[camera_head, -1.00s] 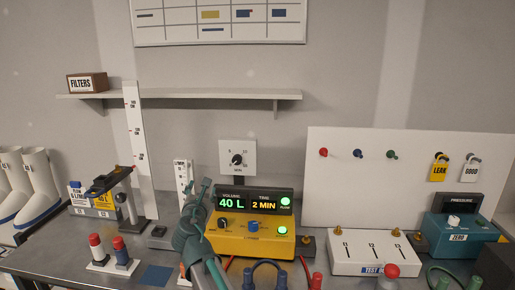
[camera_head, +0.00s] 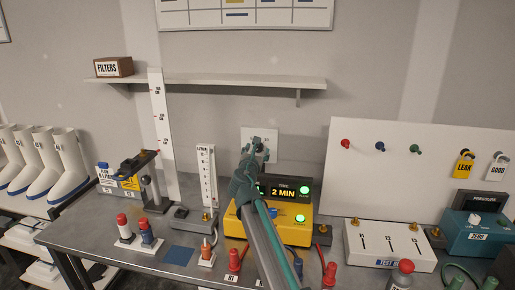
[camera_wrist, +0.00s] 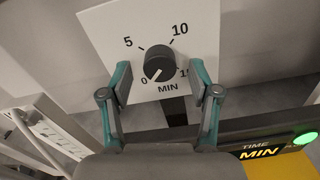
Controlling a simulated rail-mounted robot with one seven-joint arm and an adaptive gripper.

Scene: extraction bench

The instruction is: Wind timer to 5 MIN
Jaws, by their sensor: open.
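The timer is a white wall plate (camera_wrist: 96,24) with a round black knob (camera_wrist: 160,64) and marks 0, 5, 10, 15 and MIN. The knob's white pointer line is toward the 0 mark. My gripper (camera_wrist: 163,82) is open, with one finger on each side of the knob's lower part and gaps to both. In the head view my gripper (camera_head: 258,146) is in front of the wall plate (camera_head: 246,133) and hides most of the dial.
A yellow unit (camera_head: 296,234) below the timer shows "2 MIN" and has lit green lights; my arm covers part of it. A flow column (camera_head: 206,175) stands to the left. A shelf (camera_head: 220,82) is above. A white peg board (camera_head: 400,180) is at the right.

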